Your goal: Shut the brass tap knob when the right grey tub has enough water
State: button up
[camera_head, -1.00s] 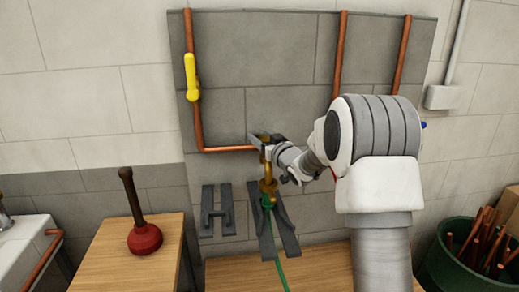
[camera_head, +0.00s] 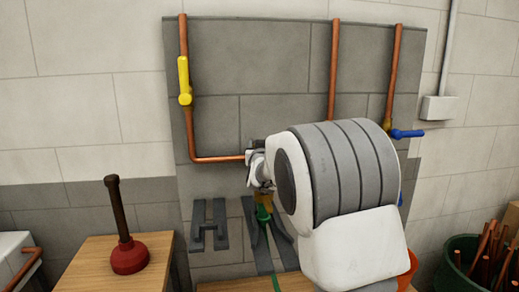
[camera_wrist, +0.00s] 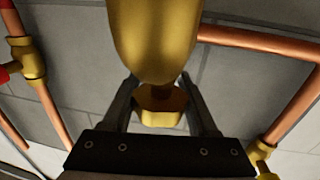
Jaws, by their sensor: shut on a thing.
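In the wrist view, my gripper (camera_wrist: 158,88) has its two dark fingers closed on the faceted brass tap knob (camera_wrist: 160,108). A large rounded brass body (camera_wrist: 155,38) fills the top of that view. In the head view, my gripper (camera_head: 257,166) is at the tap, at the end of the low copper pipe; my arm hides most of it. A little brass (camera_head: 264,197) shows under the gripper, with a green hose (camera_head: 263,214) below. No grey tub and no water can be made out in either view.
A yellow-handled valve (camera_head: 184,82) is on the left pipe and a blue-handled one (camera_head: 406,134) on the right. Grey brackets (camera_head: 210,225) are on the wall. A red plunger (camera_head: 129,257) stands on a wooden table (camera_head: 95,255). A green bin (camera_head: 452,262) stands at right.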

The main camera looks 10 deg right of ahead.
jog(key=shift+h, duration=0.3)
jog(key=o, duration=1.4)
jog(key=shift+c, duration=0.2)
jog(key=s+a, duration=0.3)
jog(key=s, duration=1.4)
jog(key=shift+p, duration=0.45)
jog(key=shift+s, duration=0.2)
